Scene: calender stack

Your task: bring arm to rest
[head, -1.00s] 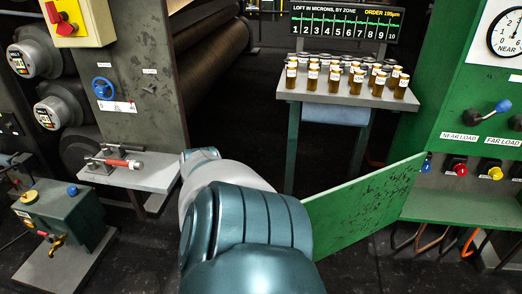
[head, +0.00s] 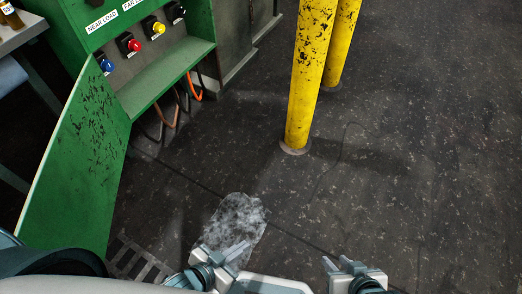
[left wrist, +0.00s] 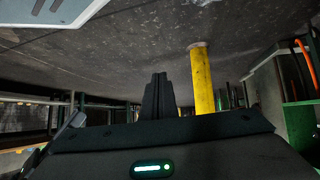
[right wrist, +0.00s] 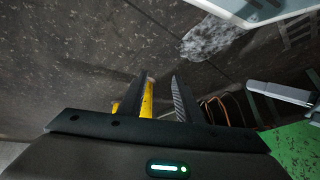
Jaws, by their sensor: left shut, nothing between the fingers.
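My left gripper (head: 240,247) is low in the head view, left of centre, over the dark floor. In the left wrist view its two dark fingers (left wrist: 158,95) lie together, with nothing between them. My right gripper (head: 333,258) is low in the head view, right of the left one. In the right wrist view its fingers (right wrist: 158,98) stand apart and hold nothing. Both grippers hang in front of my body, apart from each other. Most of both arms is outside the head view.
A green panel (head: 75,165) and a control console (head: 165,75) with coloured knobs stand at the left. Yellow posts (head: 308,85) rise from the floor at top centre. A pale floor patch (head: 233,222) lies beyond my left gripper. The floor (head: 430,170) at the right is clear.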

